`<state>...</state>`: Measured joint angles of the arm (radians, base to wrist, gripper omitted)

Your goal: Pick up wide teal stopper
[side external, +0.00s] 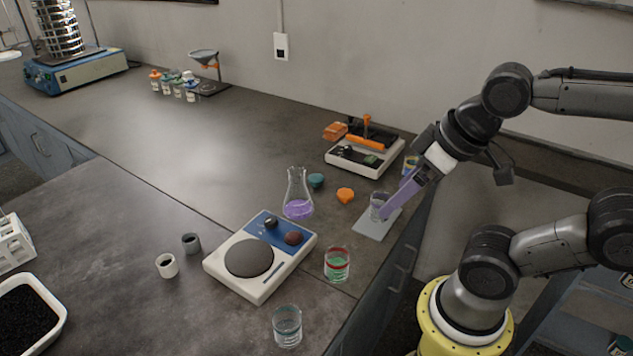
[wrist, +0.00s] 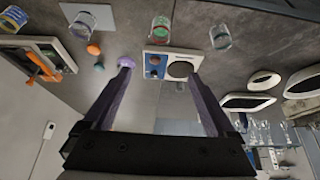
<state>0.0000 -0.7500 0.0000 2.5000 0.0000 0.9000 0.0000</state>
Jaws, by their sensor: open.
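The teal stopper (side external: 316,180) sits on the dark bench in the side view, just right of the flask and left of an orange stopper (side external: 345,195). In the wrist view the teal stopper (wrist: 99,66) shows left of my fingers, below the orange stopper (wrist: 94,49). My gripper (side external: 386,212) has long purple fingers. In the side view they overlap a glass beaker at the bench's right side, apart from the teal stopper. In the wrist view my gripper (wrist: 160,74) has its fingers spread with nothing between them.
A flask with purple liquid (side external: 298,206) stands close to the teal stopper. A hotplate (side external: 225,268), a beaker with red and green bands (side external: 337,264) and a clear beaker (side external: 287,326) are nearer. A white-framed tray device (side external: 362,163) is behind. The bench's far left middle is clear.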

